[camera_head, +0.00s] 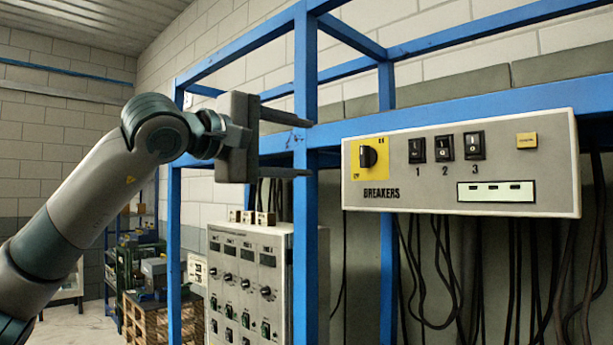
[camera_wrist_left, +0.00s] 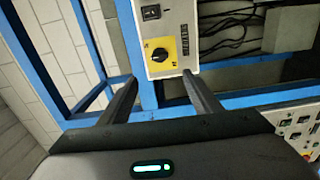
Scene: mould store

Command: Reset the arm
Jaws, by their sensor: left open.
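My left gripper (camera_head: 300,147) is in the head view, left of the breaker box. Its two dark fingers are apart, one above the other, pointing right, with nothing between them. In the left wrist view its fingers (camera_wrist_left: 158,84) are spread below the breaker box (camera_wrist_left: 173,68). In the head view the grey breaker box (camera_head: 480,187) carries a black rotary knob (camera_head: 368,157) on a yellow plate, switches marked 1, 2 and 3, a small yellow label and a pale strip window. The knob also shows in the left wrist view (camera_wrist_left: 159,55). My right gripper is not in view.
A blue frame (camera_head: 305,230) stands around the box, with an upright close to my left fingers. A grey control cabinet (camera_head: 250,285) with several knobs stands below. Black cables (camera_head: 440,275) hang under the box. Shelves and a pallet (camera_head: 150,315) are at the back left.

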